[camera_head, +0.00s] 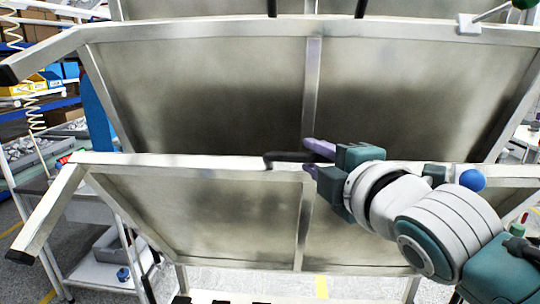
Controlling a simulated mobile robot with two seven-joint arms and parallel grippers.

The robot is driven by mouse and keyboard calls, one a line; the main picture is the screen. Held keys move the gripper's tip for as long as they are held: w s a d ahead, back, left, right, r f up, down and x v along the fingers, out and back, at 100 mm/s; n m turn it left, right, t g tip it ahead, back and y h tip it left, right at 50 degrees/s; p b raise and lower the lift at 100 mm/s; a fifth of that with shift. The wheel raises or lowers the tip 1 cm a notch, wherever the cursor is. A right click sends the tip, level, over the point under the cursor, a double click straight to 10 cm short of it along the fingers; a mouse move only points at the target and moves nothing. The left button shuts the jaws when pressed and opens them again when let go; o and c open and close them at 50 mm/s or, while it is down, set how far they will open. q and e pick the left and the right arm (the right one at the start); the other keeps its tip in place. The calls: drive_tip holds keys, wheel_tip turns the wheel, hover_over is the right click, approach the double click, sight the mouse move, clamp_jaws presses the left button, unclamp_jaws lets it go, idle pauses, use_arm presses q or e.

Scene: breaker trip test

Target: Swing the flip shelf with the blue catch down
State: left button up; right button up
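The flip shelf with the blue catch (200,203) is the lower grey panel in a pale metal frame. It stands tilted, with its upper rail (190,161) running across the middle of the head view. The blue round catch knob (472,180) is at its right end, just beyond my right wrist. A black handle (284,156) sticks out at the middle of the rail. My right gripper (313,158) comes from the right. Its purple fingers stand apart, one above and one below the handle, and its body hides part of the panel. My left gripper is out of view.
Another tilted framed shelf (200,85) is above and behind, with a green knob (525,3) at its top right. A white cart (95,270) stands at lower left. Blue and yellow bins (40,82) are behind on the left.

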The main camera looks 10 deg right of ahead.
clamp_jaws()
idle(1.4)
